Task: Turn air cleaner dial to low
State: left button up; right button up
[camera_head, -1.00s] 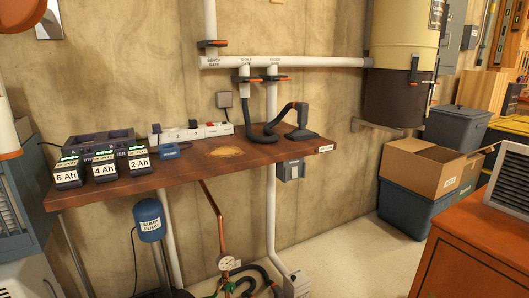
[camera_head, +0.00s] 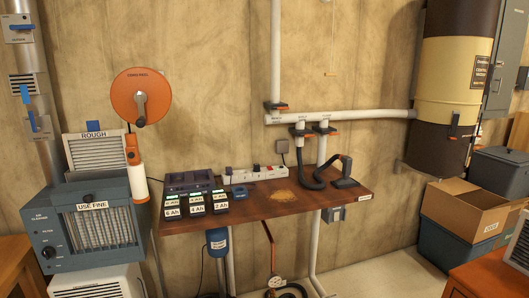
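The air cleaner (camera_head: 58,228) is a blue-grey box at the left, with its name printed on the front. A pale pleated filter (camera_head: 106,228) labelled "USE FINE" sits in its front. A dark round dial (camera_head: 48,252) is on the lower left of its front face. The dial's markings and setting are too small to read. Neither of my grippers shows in the view.
A filter labelled "ROUGH" (camera_head: 93,151) stands behind the air cleaner. An orange cord reel (camera_head: 141,97) hangs on the wall. A wooden bench (camera_head: 330,197) holds labelled batteries, a power strip and a black hose. A wooden surface (camera_head: 14,262) is at the left edge.

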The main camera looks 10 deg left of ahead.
aim_at(47, 252)
jog(key=u, duration=1.6)
